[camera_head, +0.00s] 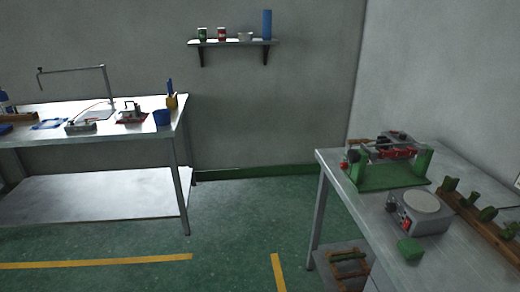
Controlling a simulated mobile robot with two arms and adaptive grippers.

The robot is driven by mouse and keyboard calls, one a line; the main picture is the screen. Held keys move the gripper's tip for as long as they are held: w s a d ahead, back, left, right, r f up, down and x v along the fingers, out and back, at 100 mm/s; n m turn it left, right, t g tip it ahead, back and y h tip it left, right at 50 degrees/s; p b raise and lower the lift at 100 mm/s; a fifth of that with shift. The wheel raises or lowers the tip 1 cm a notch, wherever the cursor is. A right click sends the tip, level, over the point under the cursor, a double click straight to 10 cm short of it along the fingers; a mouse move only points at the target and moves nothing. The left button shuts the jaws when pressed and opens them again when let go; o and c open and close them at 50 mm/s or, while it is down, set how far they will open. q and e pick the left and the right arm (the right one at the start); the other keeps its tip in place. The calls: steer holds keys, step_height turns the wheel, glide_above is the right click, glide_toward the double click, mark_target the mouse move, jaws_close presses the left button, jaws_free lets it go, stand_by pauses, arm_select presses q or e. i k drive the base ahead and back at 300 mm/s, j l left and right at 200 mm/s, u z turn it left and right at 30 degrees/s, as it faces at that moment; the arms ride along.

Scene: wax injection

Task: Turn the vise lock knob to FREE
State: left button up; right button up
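A green-framed fixture (375,178) stands near the far end of the right metal table. It looks like a vise, with green uprights holding a red and metal part (397,152) between them. A small red knob-like end (344,166) sticks out at its left. I cannot tell which part is the lock knob, and no FREE marking is legible. Neither of my grippers is in view.
The right table (330,160) also holds a grey device with a round plate (421,203), a green block (411,249) and a wooden rack (485,227) of green pieces. A left bench (100,140) holds small tools. Green floor between them is clear.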

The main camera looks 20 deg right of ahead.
mark_target(343, 165)
steer(key=i+j, duration=0.1)
steer(key=i, duration=0.4)
steer(key=i+j, duration=0.1)
steer(key=i, duration=0.45)
steer(key=i+j, duration=0.1)
steer(key=i, duration=0.4)
